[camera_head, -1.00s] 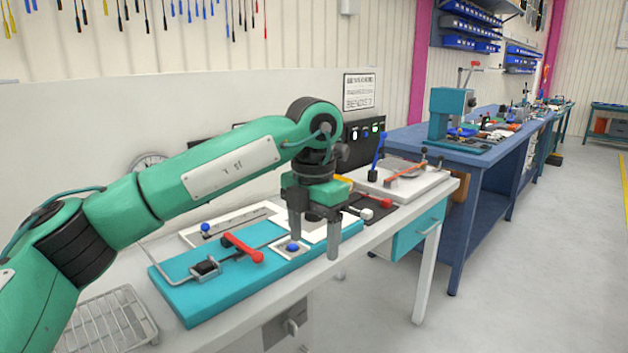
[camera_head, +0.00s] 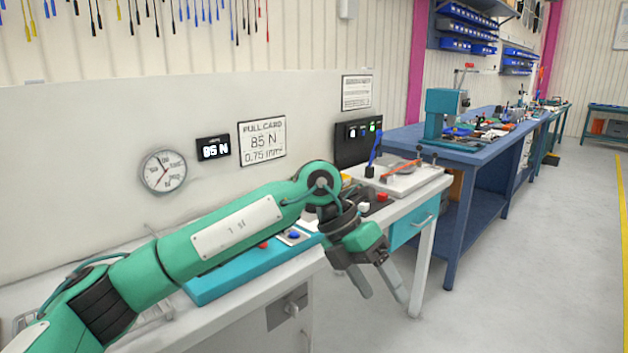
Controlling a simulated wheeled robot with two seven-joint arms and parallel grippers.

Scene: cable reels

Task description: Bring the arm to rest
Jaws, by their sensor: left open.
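My left arm is green and comes in from the lower left across the white workbench (camera_head: 205,335). My left gripper (camera_head: 381,293) hangs open and empty beyond the bench's front edge, its two grey fingers tilted downward to the right. The forearm hides much of a teal board (camera_head: 215,290) on the bench. My right gripper is not in view.
A white fixture plate (camera_head: 408,181) with an orange-red lever stands at the bench's right end. A dial gauge (camera_head: 163,172), a "85 N" display (camera_head: 213,148) and a pull card (camera_head: 262,141) are on the back panel. Floor (camera_head: 530,270) at right is clear.

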